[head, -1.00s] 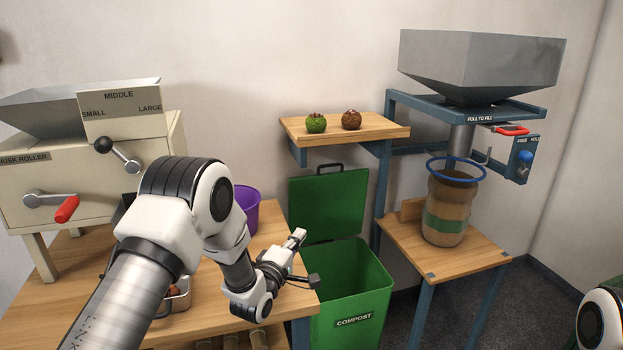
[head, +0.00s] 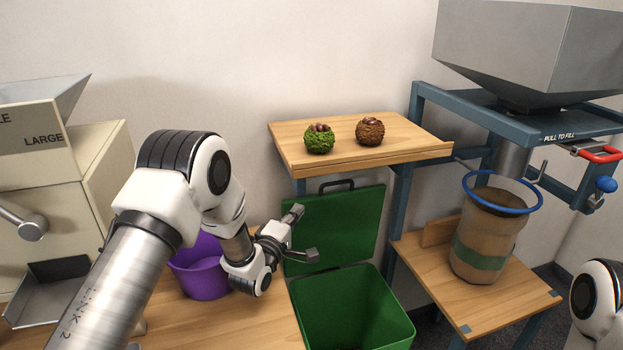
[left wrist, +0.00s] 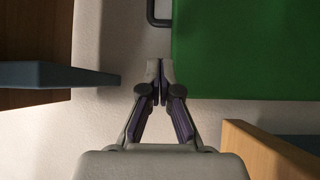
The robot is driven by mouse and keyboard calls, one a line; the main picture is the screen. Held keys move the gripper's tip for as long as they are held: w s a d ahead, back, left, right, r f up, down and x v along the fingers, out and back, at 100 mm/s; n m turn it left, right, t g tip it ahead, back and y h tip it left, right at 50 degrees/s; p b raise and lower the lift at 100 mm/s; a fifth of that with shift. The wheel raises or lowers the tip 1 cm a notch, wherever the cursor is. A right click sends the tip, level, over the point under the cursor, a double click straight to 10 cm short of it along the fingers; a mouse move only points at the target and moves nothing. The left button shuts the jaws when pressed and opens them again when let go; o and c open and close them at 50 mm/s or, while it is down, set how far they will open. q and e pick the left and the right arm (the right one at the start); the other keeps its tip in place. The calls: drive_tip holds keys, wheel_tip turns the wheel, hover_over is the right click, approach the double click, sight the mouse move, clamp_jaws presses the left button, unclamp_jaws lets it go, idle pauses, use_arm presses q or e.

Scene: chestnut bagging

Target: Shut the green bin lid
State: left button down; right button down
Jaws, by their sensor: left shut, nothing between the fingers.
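The green bin (head: 352,318) stands between the two tables, its inside dark and uncovered. Its green lid (head: 345,225) stands open, upright against the wall side, with a dark handle (head: 337,185) on its top edge. In the head view my left gripper (head: 306,232) is in front of the lid's left part. In the left wrist view my left gripper (left wrist: 160,66) is shut and empty. There the lid (left wrist: 245,50) lies to the right of the fingertips and the handle (left wrist: 152,12) is just beyond them. Of my right arm only a white part shows at the right edge; its gripper is out of view.
A wooden shelf (head: 300,155) with a green ball-like husk (head: 319,139) and a brown one (head: 370,131) is above the lid. A purple bucket (head: 198,272) stands left of my gripper. A sack (head: 484,245) under a blue ring stands on the right table (head: 428,262).

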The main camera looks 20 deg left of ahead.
sight(312, 197)
use_arm(q)
drive_tip(key=w, duration=0.6)
drive_tip(key=w+d+r, duration=0.1)
drive_tip(key=w, duration=0.2)
drive_tip(key=shift+w+d+r, duration=0.1)
drive_tip(key=shift+w, duration=0.25)
use_arm(e)
drive_tip(key=shift+r, duration=0.1)
